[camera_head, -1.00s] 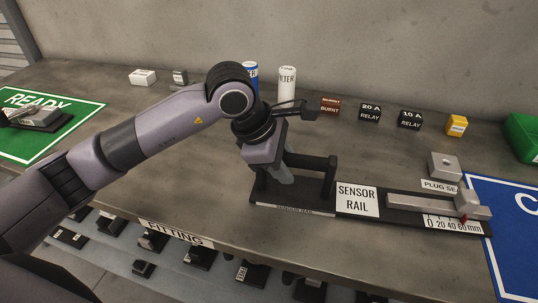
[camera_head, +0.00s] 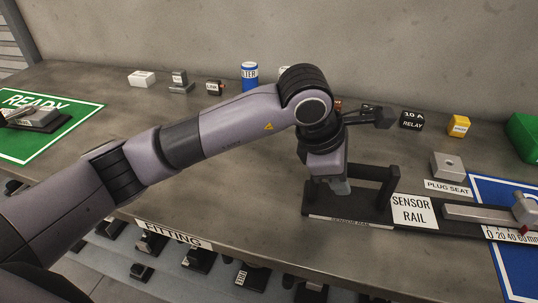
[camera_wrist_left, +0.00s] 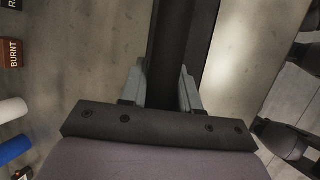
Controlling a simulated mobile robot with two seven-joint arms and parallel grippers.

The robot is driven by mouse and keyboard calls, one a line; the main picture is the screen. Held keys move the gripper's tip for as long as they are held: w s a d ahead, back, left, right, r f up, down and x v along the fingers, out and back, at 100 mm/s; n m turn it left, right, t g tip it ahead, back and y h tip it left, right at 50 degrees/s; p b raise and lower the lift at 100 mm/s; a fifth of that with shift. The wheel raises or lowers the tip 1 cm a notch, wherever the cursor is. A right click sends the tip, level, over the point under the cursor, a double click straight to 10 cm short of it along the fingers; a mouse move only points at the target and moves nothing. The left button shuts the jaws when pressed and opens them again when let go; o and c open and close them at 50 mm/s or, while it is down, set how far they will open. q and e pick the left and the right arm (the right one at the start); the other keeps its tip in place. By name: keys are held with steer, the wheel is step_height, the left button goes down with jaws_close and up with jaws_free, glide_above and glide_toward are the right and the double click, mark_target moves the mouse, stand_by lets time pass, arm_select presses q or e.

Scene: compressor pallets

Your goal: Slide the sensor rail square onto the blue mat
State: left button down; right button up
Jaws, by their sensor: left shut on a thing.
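The sensor rail (camera_head: 411,210) is a long dark plate with a white label, a black handle at its left end and a metal slide (camera_head: 480,214) with a millimetre scale at its right. My left gripper (camera_head: 333,186) is shut on the handle bar, which also shows between the fingers in the left wrist view (camera_wrist_left: 168,75). The blue mat (camera_head: 515,277) is at the right edge, partly out of view. The right part of the rail lies over the mat's left side. My right gripper is not in view.
A plug seat block (camera_head: 447,166) stands just behind the rail, close to the mat. Relay blocks (camera_head: 411,121), a yellow block (camera_head: 458,126) and a green bin (camera_head: 522,138) stand further back. The table's front edge runs close below the rail.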

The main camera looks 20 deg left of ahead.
arm_select(q)
steer(key=shift+d+f+b, duration=0.15)
steer(key=shift+d+b, duration=0.3)
steer(key=shift+d, duration=2.35)
steer(key=shift+d+f+b, duration=0.1)
steer(key=shift+d+b, duration=0.35)
steer(key=shift+d, duration=2.3)
steer(key=c, duration=0.7)
jaws_free()
steer(key=shift+w, duration=0.1)
steer(key=shift+c, duration=0.2)
steer(key=shift+r, duration=0.1)
steer(key=shift+r, duration=0.1)
